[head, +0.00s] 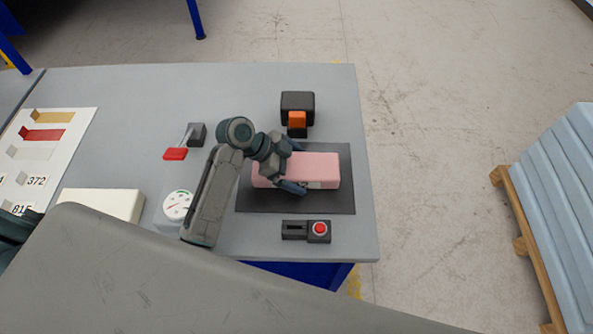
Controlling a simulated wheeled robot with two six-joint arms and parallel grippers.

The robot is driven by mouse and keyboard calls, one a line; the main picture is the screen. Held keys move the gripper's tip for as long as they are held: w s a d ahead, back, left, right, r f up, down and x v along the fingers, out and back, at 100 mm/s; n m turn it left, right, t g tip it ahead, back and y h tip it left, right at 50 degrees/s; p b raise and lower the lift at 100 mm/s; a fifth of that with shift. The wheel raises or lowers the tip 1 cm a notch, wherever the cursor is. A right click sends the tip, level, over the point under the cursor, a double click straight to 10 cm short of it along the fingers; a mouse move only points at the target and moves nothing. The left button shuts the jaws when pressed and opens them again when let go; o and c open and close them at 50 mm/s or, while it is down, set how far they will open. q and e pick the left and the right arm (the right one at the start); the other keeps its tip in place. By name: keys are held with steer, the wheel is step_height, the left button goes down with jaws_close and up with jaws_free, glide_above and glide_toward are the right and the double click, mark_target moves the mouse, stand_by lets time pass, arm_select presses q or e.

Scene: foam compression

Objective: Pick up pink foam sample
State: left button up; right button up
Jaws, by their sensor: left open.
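The pink foam sample (322,170) is a long block lying flat on a dark mat (340,203) at the right part of the grey table. My left gripper (299,168) is open over the left half of the foam. One finger shows at the foam's far side and one at its near side. I cannot tell whether the fingers touch it. The gripper and wrist hide part of the foam's left half. My right gripper is not in view.
A black device with an orange front (297,118) stands behind the mat. A red-button box (319,229) sits in front. A dial gauge (178,207), a red-handled lever (176,154) and a cream block (100,204) are left. The table's right edge (366,180) is close to the mat.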

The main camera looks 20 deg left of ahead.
arm_select(q)
steer(key=c, duration=0.9)
steer(key=shift+r, duration=0.1)
